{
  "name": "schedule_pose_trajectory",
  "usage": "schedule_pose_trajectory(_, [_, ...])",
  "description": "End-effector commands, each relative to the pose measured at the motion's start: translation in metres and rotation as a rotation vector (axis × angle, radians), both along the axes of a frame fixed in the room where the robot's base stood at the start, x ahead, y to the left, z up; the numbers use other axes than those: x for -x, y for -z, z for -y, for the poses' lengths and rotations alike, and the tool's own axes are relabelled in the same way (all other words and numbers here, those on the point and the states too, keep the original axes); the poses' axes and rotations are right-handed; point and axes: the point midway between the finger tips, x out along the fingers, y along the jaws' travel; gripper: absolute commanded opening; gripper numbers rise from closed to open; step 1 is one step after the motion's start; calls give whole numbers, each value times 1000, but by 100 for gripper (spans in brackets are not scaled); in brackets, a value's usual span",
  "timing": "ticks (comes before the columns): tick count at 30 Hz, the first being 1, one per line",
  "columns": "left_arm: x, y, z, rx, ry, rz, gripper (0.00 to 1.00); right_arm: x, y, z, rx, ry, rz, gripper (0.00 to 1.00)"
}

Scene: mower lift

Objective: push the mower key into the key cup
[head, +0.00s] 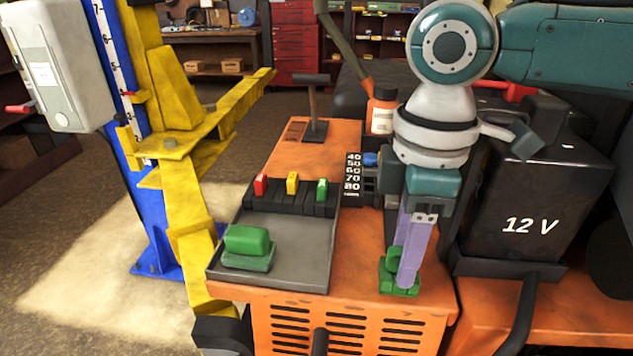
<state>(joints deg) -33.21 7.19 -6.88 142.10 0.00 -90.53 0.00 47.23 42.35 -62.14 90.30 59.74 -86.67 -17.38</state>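My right gripper (408,282) comes down from the upper right over the orange mower deck (350,275). A flat lavender bar runs down below its teal body, and its lower end is at a small green piece (387,278) on the deck. This green piece is partly covered, so I cannot tell whether it is the mower key or the key cup. I cannot see whether the fingers are open or shut. A second green block (247,243) sits on a green base in the grey tray (285,262) to the left. My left gripper is not in view.
Red, yellow and green switches (292,184) stand at the tray's back edge. A black 12 V battery (535,190) is close on the right. An orange bottle (381,112) and a black T-handle (312,100) stand behind. A yellow lift arm (185,205) is on the left.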

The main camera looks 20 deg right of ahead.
Motion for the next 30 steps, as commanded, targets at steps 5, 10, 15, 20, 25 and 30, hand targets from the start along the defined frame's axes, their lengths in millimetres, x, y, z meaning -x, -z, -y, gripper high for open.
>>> schedule_pose_trajectory(5, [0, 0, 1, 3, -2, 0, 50, 0, 0, 0, 0, 0, 0, 54])
schedule_pose_trajectory(10, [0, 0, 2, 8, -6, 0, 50, -1, -5, 0, -1, 0, 2, 54])
schedule_pose_trajectory(15, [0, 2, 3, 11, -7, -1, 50, -1, -33, 0, -1, -1, 5, 54])
schedule_pose_trajectory(20, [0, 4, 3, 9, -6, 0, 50, -1, -66, 0, 0, 0, 6, 54])
schedule_pose_trajectory(25, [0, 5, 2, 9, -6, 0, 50, -1, -91, 0, -1, -1, 3, 54])
schedule_pose_trajectory(30, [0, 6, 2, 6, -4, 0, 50, 0, -99, 0, 0, 0, 0, 54])
